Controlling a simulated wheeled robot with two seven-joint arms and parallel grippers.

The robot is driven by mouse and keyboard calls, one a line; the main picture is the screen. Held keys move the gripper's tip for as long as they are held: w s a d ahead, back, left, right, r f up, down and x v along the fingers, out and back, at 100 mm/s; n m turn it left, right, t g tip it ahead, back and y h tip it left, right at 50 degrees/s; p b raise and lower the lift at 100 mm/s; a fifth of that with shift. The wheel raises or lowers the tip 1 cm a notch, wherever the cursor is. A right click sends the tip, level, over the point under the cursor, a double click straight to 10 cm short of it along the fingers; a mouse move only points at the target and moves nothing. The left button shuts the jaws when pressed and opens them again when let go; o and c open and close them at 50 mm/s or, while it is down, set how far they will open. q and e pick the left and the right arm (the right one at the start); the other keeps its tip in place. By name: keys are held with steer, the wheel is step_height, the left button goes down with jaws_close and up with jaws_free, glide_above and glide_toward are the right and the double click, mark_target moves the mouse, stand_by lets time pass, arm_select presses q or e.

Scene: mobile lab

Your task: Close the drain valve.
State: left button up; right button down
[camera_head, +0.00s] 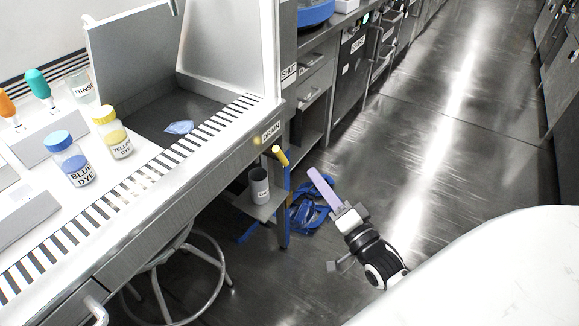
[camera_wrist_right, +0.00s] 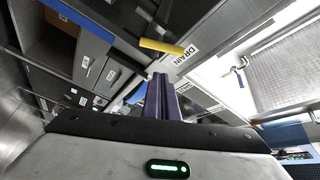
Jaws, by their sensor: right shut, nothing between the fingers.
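The drain valve's yellow handle (camera_head: 280,155) sticks out at the right front corner of the bench, below the DRAIN label (camera_head: 271,132). In the right wrist view the yellow handle (camera_wrist_right: 162,47) lies nearly level across the picture, just left of the DRAIN label (camera_wrist_right: 179,57). My right gripper (camera_head: 318,178) has purple fingers pressed together, with nothing between them. It is to the right of the handle in the head view, apart from it. In the right wrist view the shut fingers (camera_wrist_right: 160,85) point up toward the handle. My left gripper is in neither view.
A grey cup (camera_head: 259,186) stands on a small shelf under the DRAIN label. A blue coiled hose (camera_head: 313,205) lies on the floor behind my right gripper. A round metal stool (camera_head: 180,275) stands under the bench. Dye bottles (camera_head: 70,160) stand on the bench. The aisle floor (camera_head: 440,130) is clear.

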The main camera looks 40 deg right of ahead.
mark_target(281, 156)
steer(key=w+d+r+m+b, duration=0.15)
steer(key=w+r, duration=0.25)
steer(key=w, duration=0.6)
steer(key=shift+s+a+f+t, duration=0.2)
steer(key=shift+a+f, duration=0.35)
steer(key=shift+a, duration=0.15)
steer(key=shift+s+a+f+t, duration=0.15)
steer(key=shift+a+f+t, duration=0.05)
steer(key=shift+a+f, duration=0.45)
steer(key=shift+r, duration=0.1)
steer(key=shift+a, duration=0.1)
